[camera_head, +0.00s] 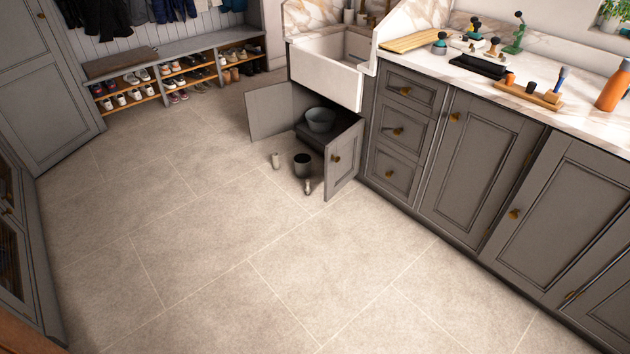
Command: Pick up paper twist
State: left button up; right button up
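I cannot make out a paper twist for certain. A small pale upright object (275,160) stands on the floor in front of the open sink cupboard. Another small pale object (308,187) with a darker lower end is on the floor by the open right door. Both are too small to identify. A dark round pot (302,164) stands between them. Neither of my grippers shows in the head view.
The cupboard's left door (270,110) and right door (344,160) stand open, with a grey basin (320,119) inside. Tools and an orange bottle (612,90) are on the marble counter. Shoes fill the bench (200,45) at the back. The floor (200,250) in front is clear.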

aim_at(308, 190)
jog(key=i+j, duration=0.35)
jog(key=i, duration=0.15)
jog(key=i+j+z, duration=0.1)
jog(key=i+j, duration=0.3)
jog(key=i, duration=0.15)
